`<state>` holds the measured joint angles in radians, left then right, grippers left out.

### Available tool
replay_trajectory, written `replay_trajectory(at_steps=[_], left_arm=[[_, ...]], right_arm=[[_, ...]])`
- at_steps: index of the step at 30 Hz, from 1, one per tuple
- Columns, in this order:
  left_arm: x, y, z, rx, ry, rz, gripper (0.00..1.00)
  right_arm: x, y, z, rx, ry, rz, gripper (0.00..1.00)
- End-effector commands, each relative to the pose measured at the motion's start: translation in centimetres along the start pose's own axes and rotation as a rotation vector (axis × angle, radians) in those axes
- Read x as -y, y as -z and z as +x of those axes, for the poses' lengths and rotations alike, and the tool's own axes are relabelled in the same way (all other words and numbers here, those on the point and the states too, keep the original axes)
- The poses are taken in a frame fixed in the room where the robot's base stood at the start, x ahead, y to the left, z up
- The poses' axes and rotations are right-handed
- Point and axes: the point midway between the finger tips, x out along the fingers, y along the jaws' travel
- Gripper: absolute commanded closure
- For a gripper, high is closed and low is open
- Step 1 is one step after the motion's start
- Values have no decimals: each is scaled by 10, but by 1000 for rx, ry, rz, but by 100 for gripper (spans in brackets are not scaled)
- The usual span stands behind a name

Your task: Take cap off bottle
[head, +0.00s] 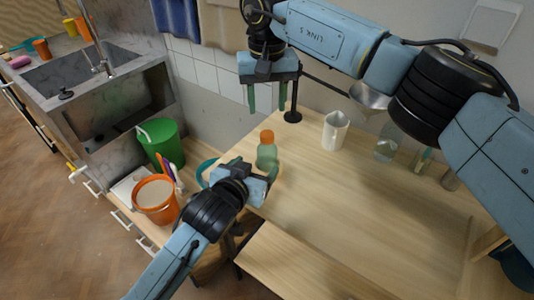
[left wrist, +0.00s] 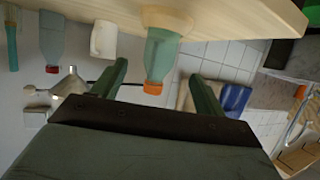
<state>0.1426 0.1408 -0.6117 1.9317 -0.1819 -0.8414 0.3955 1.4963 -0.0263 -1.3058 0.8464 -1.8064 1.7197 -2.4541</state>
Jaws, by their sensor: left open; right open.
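A translucent green bottle (head: 267,156) with an orange cap (head: 267,136) stands upright near the left edge of the wooden table (head: 330,215). In the left wrist view, which is upside down, the bottle (left wrist: 160,55) and its cap (left wrist: 152,88) show between and beyond the fingers. My left gripper (head: 262,174) is open, low beside the bottle; whether a finger touches it I cannot tell. My right gripper (head: 267,104) is open and empty, fingers pointing down, above and behind the cap in the head view.
A white mug (head: 335,131), a clear bottle (head: 385,149) and a metal funnel (head: 370,96) on a black stand (head: 293,116) are at the back of the table. Left are a green bucket (head: 160,140), an orange bucket (head: 155,201) and a sink (head: 80,75). The table's middle is clear.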

Motion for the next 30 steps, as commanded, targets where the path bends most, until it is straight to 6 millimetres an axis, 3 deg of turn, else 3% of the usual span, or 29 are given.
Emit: replay_trajectory(at_steps=[15, 21, 30], left_arm=[[0, 1, 82, 0, 1, 1, 27], [0, 0, 98, 0, 0, 0, 27], [0, 0, 104, 0, 0, 0, 27]], right_arm=[[0, 0, 0, 0, 1, 1, 52], [0, 0, 0, 0, 1, 1, 52], [0, 0, 0, 0, 1, 0, 52]])
